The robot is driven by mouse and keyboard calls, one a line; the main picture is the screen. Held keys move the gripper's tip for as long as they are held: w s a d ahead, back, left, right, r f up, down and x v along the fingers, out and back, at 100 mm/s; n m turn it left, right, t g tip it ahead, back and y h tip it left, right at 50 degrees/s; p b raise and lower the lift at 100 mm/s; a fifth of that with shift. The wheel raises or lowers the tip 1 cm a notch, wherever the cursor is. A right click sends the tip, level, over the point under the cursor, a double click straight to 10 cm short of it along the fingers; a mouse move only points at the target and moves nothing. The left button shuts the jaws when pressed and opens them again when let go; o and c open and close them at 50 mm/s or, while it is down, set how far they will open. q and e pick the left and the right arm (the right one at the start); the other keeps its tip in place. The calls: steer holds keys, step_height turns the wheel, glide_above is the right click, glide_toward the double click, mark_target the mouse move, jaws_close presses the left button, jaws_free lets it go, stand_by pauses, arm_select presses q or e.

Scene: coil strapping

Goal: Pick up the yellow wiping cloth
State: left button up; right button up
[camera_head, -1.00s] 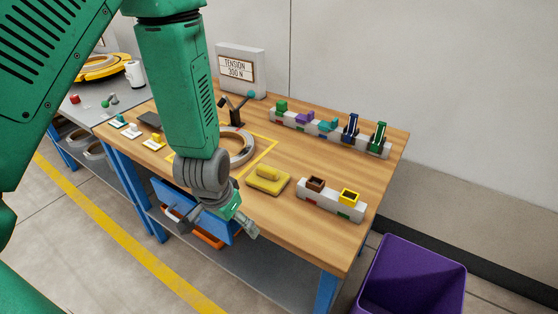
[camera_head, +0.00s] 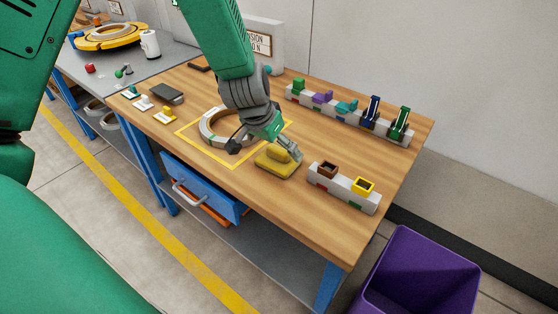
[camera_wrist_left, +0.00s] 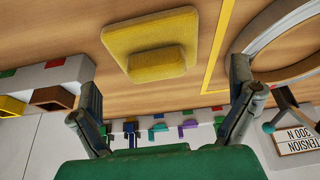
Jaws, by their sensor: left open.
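The yellow wiping cloth (camera_head: 272,166) lies on the wooden workbench, just outside the yellow taped square, with a raised yellow roll or fold on its top. In the left wrist view the cloth (camera_wrist_left: 150,30) is a flat yellow square with a smaller block (camera_wrist_left: 157,63) on it, ahead of the fingers. My left gripper (camera_head: 266,150) is above and beside the cloth in the head view and partly covers its far edge. In the left wrist view my left gripper (camera_wrist_left: 165,100) has its two fingers wide apart with nothing between them. My right gripper is not in view.
A grey coil ring (camera_head: 212,135) lies inside the taped square to the left. A holder block with brown and yellow sockets (camera_head: 343,188) stands right of the cloth. A rack of coloured tools (camera_head: 350,115) lines the back. A purple bin (camera_head: 420,272) stands on the floor.

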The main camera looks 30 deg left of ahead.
mark_target(281, 154)
arm_select(q)
steer(key=x, duration=0.1)
steer(key=b+x, duration=0.1)
steer(key=x, duration=0.3)
steer(key=shift+w+d, duration=0.2)
steer(key=shift+w, duration=0.05)
steer(key=shift+r, duration=0.1)
steer(key=c, duration=1)
step_height(281, 154, up, 10)
steer(key=shift+r+p, duration=0.1)
steer(key=shift+p, duration=1.15)
